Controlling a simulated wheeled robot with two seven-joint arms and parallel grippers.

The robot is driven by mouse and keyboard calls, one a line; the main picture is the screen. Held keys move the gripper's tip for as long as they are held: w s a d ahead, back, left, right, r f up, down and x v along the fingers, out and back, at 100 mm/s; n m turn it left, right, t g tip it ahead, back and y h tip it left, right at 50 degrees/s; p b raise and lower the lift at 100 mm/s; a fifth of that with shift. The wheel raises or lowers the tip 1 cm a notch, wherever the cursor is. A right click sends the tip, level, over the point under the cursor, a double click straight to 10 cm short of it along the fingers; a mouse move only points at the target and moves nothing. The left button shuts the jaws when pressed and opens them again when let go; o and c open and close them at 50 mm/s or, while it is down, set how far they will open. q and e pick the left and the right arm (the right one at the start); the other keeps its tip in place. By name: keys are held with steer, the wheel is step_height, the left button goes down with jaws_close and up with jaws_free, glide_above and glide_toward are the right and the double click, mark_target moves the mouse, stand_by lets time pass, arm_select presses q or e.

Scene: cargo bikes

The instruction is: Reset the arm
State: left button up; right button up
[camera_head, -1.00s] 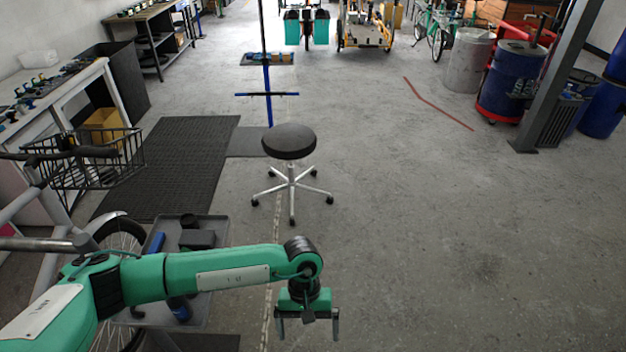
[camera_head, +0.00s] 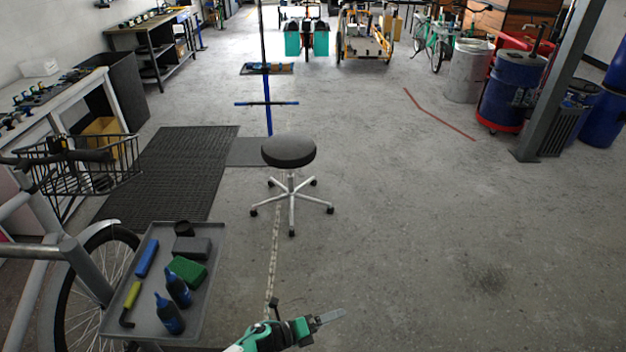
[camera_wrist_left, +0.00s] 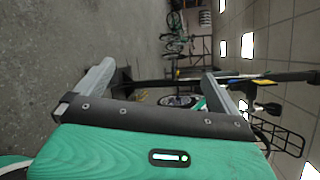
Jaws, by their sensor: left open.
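My left gripper (camera_head: 312,318) is at the bottom edge of the head view, low and right of the grey tray, with only its end and a piece of green arm showing. In the left wrist view my left gripper (camera_wrist_left: 160,78) has its two fingers wide apart, with nothing between them. The wrist view is turned sideways and looks out across the workshop. My right gripper is in neither view.
A grey tray (camera_head: 150,310) at lower left holds a green block (camera_head: 187,271), blue bottles (camera_head: 169,315) and other items. A bike with a wire basket (camera_head: 85,175) stands at left. A black stool (camera_head: 289,151) stands mid-floor. The floor at right is clear.

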arm_select(q)
steer(key=s+a+f+n+t+y+b, duration=0.1)
steer(key=s+a+f+n+y, duration=0.45)
steer(key=a+f+n, duration=0.55)
steer(key=s+a+f+n+t+y+b, duration=0.1)
steer(key=s+a+f+n+y, duration=0.55)
steer(key=f, duration=0.75)
steer(key=s+a+f+n+g+y, duration=0.1)
steer(key=s+a+f+n, duration=0.3)
steer(key=s, duration=0.7)
steer(key=s+a+f+n+g+y, duration=0.1)
steer(key=s+a+f+n+g, duration=0.3)
steer(key=s, duration=0.7)
steer(key=s+a+f+n+g, duration=0.2)
steer(key=s+a+f+n, duration=0.2)
steer(key=s, duration=0.8)
step_height(320, 180, down, 3)
steer(key=n+b, duration=0.1)
steer(key=n, duration=0.2)
steer(key=shift+a+g+y, duration=0.3)
steer(key=shift+a+y, duration=0.05)
steer(key=shift+y, duration=0.05)
steer(key=shift+r, duration=0.1)
